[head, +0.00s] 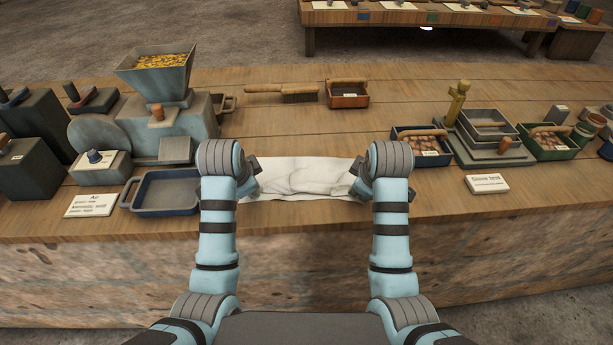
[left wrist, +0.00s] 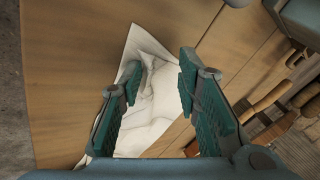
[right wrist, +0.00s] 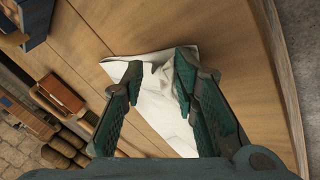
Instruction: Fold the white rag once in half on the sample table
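The white rag (head: 300,178) lies rumpled on the wooden sample table (head: 290,122), close to its front edge. In the head view my left gripper (head: 250,178) is at the rag's left end and my right gripper (head: 356,178) at its right end. In the left wrist view the left fingers (left wrist: 159,72) stand apart over the rag (left wrist: 158,100). In the right wrist view the right fingers (right wrist: 157,70) also stand apart, with raised folds of the rag (right wrist: 160,105) between and beyond them. I cannot tell whether the fingertips touch the cloth.
A blue tray (head: 165,193) and a hopper machine (head: 160,100) stand left of the rag. A brush (head: 283,90) and a small orange-brown box (head: 348,93) lie behind it. At right are a bin of brown pieces (head: 422,147) and a sign (head: 486,183). Wood directly behind the rag is clear.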

